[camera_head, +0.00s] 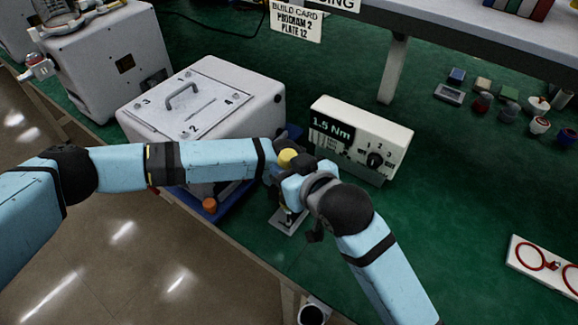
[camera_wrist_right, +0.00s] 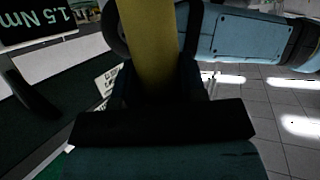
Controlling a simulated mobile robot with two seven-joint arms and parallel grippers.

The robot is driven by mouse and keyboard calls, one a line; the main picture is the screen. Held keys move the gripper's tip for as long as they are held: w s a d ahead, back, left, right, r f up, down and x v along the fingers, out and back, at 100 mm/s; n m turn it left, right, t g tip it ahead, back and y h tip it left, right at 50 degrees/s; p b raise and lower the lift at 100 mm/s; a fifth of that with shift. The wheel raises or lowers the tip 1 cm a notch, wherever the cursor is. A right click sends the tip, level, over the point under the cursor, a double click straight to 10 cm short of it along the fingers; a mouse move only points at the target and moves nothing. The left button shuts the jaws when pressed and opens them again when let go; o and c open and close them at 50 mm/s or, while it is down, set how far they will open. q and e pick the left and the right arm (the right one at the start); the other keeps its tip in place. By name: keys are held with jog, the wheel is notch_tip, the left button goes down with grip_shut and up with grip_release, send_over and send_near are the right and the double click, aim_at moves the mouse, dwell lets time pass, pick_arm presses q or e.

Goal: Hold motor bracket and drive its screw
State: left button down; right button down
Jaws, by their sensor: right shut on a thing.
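My right gripper (camera_head: 290,172) is shut on a yellow-handled tool (camera_head: 287,157), which looks like a driver. In the right wrist view the yellow handle (camera_wrist_right: 150,50) runs between the dark fingers. My left gripper (camera_head: 271,168) is mostly hidden where the two arms meet, right beside the right gripper; its jaws cannot be made out.
A white torque box (camera_head: 388,137) reading 1.5 Nm stands just behind the grippers. A small grey plate (camera_head: 283,222) lies below them. A second pump (camera_head: 95,60) stands at the left. Small parts (camera_head: 482,103) and a white board (camera_head: 523,247) lie at right; green bench between is clear.

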aim_at(289, 155)
jog(key=shift+f, duration=0.1)
dwell(0.4)
jog(key=shift+r, duration=2.6)
pick_arm(q)
jog(key=c, duration=1)
grip_release()
notch_tip(289, 155, up, 8)
jog(key=shift+f, duration=0.25)
